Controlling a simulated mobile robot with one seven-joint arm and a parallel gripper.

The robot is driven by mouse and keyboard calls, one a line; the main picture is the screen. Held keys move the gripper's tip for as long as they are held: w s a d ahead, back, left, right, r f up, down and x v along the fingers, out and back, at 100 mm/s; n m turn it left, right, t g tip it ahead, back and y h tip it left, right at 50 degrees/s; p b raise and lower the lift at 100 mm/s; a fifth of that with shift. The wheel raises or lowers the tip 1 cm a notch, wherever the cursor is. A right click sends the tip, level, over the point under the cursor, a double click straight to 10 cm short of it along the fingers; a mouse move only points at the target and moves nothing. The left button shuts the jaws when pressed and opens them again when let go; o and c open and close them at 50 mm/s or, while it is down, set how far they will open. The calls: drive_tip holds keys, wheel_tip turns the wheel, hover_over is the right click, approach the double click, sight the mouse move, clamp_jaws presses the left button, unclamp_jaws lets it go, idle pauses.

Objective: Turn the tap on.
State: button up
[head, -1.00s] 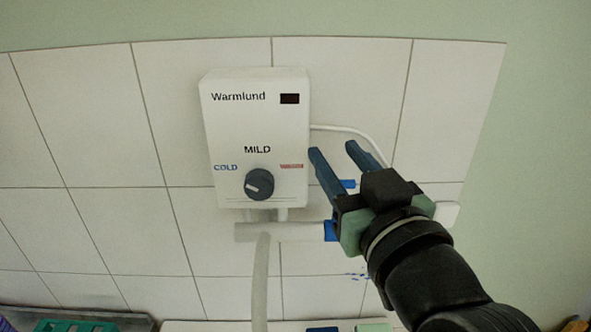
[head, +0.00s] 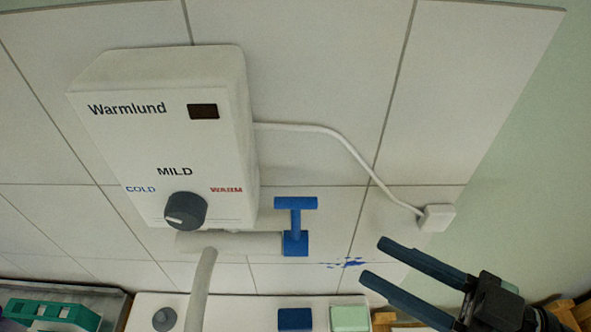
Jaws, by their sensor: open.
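The blue tap (head: 296,226) has a T-shaped handle standing upright. It sits at the right end of a pale horizontal pipe (head: 228,243), under the white Warmlund water heater (head: 165,140) on the tiled wall. A pale spout (head: 203,290) hangs down from the pipe. No water shows at the spout, whose lower end is out of frame. My gripper (head: 372,260) is open and empty, to the right of the tap and a little lower in the picture. Its two blue fingers point left towards the tap, apart from it.
The heater has a dark dial (head: 185,210) and a cable running to a white wall socket (head: 437,217). Below are a white sink edge (head: 245,312), a blue block (head: 295,319), a pale green block (head: 350,319) and a green tray item (head: 52,314). Blue paint specks mark the tiles.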

sight(300, 218)
drive_tip(key=p+x, duration=0.2)
drive_tip(key=x, duration=0.3)
drive_tip(key=p+x, duration=0.3)
drive_tip(key=x, duration=0.3)
drive_tip(key=shift+w+a+r, duration=0.15)
drive_tip(key=shift+a+r, duration=0.05)
drive_tip(key=shift+r, duration=0.05)
drive_tip(key=shift+w+a+f+p, duration=0.15)
drive_tip(key=shift+w+a+p, duration=0.15)
drive_tip(key=shift+w+a, duration=0.2)
drive_tip(key=shift+c, duration=0.3)
clamp_jaws()
idle(0.4)
